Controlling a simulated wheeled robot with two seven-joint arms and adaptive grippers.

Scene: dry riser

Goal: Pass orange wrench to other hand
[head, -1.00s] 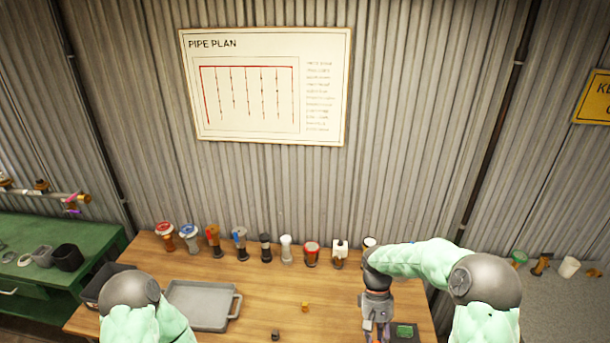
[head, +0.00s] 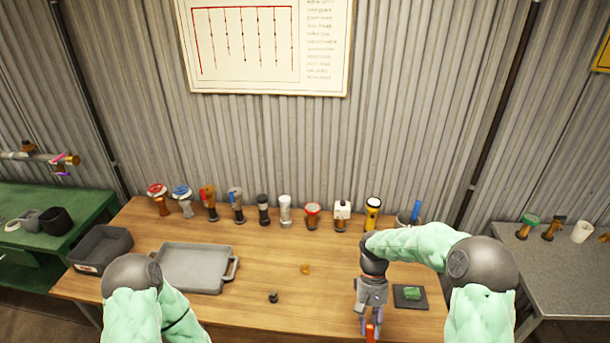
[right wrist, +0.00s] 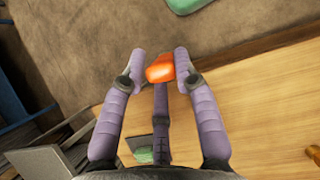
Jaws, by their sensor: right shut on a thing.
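The orange wrench (head: 371,332) shows as a small orange piece under my right gripper (head: 369,320), at the bottom edge of the head view. In the right wrist view the orange wrench (right wrist: 160,72) shows end-on between the purple fingers of my right gripper (right wrist: 159,62), which is shut on it. Most of the wrench is hidden. It is near the table's front edge. My left arm comes in at the lower left of the head view; its gripper is out of view.
A grey tray (head: 192,267) and a dark bin (head: 100,249) stand on the left of the wooden table (head: 260,315). A dark pad (head: 425,301) with a green thing (head: 412,293) lies right of my right gripper. Several fittings and torches line the back. A small black piece (head: 273,297) and an orange-brown piece (head: 305,269) lie mid-table.

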